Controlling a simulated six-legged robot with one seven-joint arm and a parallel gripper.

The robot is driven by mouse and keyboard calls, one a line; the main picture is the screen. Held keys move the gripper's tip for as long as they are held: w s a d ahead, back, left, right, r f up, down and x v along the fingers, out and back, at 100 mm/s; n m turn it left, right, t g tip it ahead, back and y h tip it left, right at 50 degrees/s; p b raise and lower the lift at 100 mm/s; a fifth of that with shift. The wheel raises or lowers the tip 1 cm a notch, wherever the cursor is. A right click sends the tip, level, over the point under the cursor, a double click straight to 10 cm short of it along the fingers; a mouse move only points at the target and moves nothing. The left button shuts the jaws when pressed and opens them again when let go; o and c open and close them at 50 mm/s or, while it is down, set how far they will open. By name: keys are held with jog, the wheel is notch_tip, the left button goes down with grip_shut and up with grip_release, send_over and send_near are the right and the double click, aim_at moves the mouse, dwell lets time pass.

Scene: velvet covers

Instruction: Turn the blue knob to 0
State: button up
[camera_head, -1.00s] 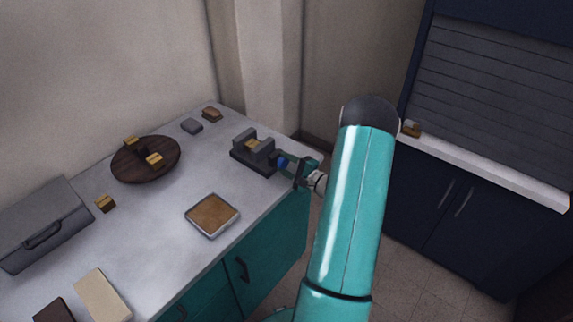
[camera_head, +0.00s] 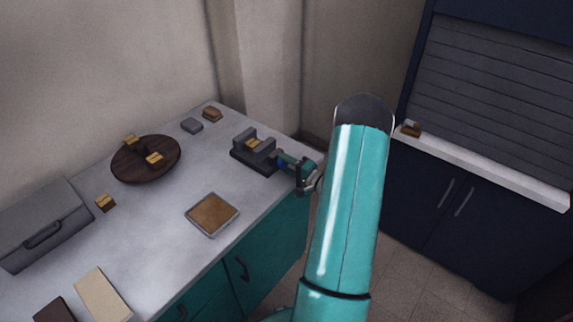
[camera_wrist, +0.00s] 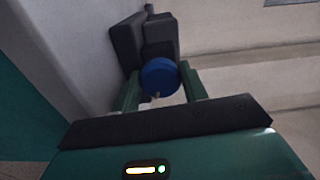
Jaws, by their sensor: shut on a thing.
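The blue knob (camera_wrist: 159,76) is a round disc in the middle of the wrist view, on the end of a dark grey vise-like device (camera_wrist: 145,40). A small pale mark shows at its lower edge. In the head view the device (camera_head: 252,158) stands near the right edge of the counter, with a yellow-brown block (camera_head: 254,144) between its jaws. My gripper (camera_wrist: 160,92) is shut on the knob, one green finger on each side. In the head view my gripper (camera_head: 288,164) is at the device's right end and mostly covers the knob. No dial numbers can be read.
The grey counter (camera_head: 165,210) holds a brown-topped square tray (camera_head: 212,214), a dark round wooden turntable (camera_head: 130,173) with blocks, a grey case (camera_head: 40,225) and several small blocks. A navy cabinet (camera_head: 430,200) stands at the right. A wall rises behind the counter.

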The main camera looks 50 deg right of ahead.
jog(key=o, duration=1)
jog(key=s+d, duration=0.1)
jog(key=s, duration=1.2)
jog(key=shift+s, duration=0.4)
jog(key=shift+d, duration=0.1)
